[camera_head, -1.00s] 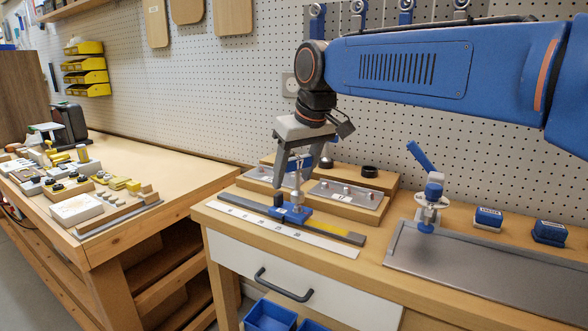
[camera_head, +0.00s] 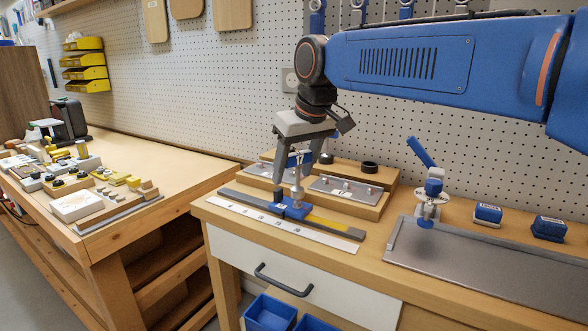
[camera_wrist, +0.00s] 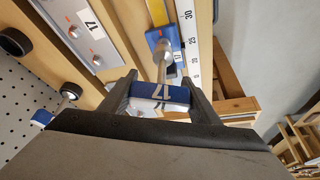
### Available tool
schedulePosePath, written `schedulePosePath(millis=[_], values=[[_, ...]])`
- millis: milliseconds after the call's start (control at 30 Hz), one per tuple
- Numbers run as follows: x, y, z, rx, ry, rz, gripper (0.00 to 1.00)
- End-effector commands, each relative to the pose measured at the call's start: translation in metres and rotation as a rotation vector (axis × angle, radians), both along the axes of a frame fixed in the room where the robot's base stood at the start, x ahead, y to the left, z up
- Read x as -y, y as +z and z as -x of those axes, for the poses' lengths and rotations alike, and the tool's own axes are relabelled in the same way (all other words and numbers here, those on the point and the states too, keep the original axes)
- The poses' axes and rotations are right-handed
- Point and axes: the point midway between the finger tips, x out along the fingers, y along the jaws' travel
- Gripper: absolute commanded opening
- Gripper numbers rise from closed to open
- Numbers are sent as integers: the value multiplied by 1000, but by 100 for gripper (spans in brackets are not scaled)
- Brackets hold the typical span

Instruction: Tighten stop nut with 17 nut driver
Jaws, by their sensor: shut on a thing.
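In the head view, the driver (camera_head: 298,192) stands upright over the blue stop block (camera_head: 292,210). The block sits on a dark rail (camera_head: 250,198) with a yellow section. The driver's end meets the block's top; the stop nut is hidden there, so I cannot tell how it is seated.
A white ruler strip (camera_head: 270,223) lies along the rail's front. Behind it is a stepped wooden stand with a grey plate (camera_head: 345,190) marked 17. To the right are a blue-handled tool (camera_head: 431,190), a grey tray (camera_head: 480,262) and blue blocks (camera_head: 488,214). The pegboard stands close behind.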

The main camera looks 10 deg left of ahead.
Motion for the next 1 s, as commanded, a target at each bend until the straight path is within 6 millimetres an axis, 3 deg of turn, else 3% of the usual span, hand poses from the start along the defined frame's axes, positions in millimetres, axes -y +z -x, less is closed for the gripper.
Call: schedulePosePath(millis=[1000], values=[[0,-10,0,1,0,-1,26]])
